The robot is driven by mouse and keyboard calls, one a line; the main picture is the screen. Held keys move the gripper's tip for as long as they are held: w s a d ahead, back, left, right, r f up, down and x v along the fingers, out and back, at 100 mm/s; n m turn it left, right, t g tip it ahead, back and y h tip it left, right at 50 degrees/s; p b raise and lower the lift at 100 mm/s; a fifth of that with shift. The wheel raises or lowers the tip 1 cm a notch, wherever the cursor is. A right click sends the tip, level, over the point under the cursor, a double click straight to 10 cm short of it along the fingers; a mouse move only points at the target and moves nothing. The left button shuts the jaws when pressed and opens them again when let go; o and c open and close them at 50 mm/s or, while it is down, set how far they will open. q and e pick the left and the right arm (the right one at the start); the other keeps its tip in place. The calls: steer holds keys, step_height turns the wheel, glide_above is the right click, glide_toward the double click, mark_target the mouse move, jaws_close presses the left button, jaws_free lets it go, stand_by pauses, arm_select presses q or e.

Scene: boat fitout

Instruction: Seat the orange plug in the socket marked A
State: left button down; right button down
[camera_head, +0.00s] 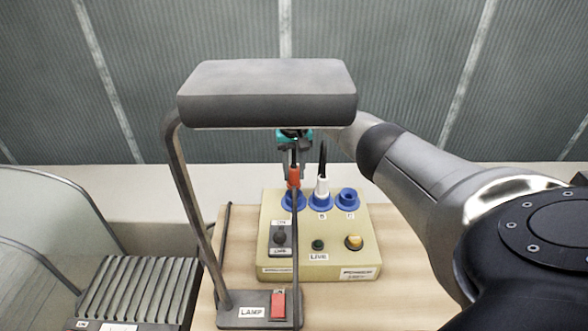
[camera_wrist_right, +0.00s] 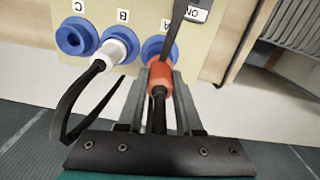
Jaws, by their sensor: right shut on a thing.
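The orange plug (camera_head: 294,178) is held upright over the leftmost blue socket (camera_head: 293,203) of the beige box; it also shows in the right wrist view (camera_wrist_right: 160,76). My right gripper (camera_wrist_right: 160,84) is shut on it, with a finger on each side, and shows under the lamp head (camera_head: 293,168). The plug's lower end is at the socket's mouth; I cannot tell whether it has entered. My left gripper is not in view.
A white plug (camera_head: 322,188) with a black cable stands in socket B. Socket C (camera_head: 347,200) is empty. The lamp head (camera_head: 268,95) hangs above my gripper, and a thin lamp post crosses in front of the orange plug. A ribbed unit (camera_head: 138,289) stands at left.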

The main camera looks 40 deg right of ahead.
mark_target(294, 179)
steer(key=shift+f+b, duration=0.7)
steer(key=shift+f, duration=0.9)
steer(key=c, duration=0.5)
jaws_free()
step_height(294, 179, up, 15)
steer(key=p, duration=0.1)
steer(key=shift+r, duration=0.15)
stand_by(1.0)
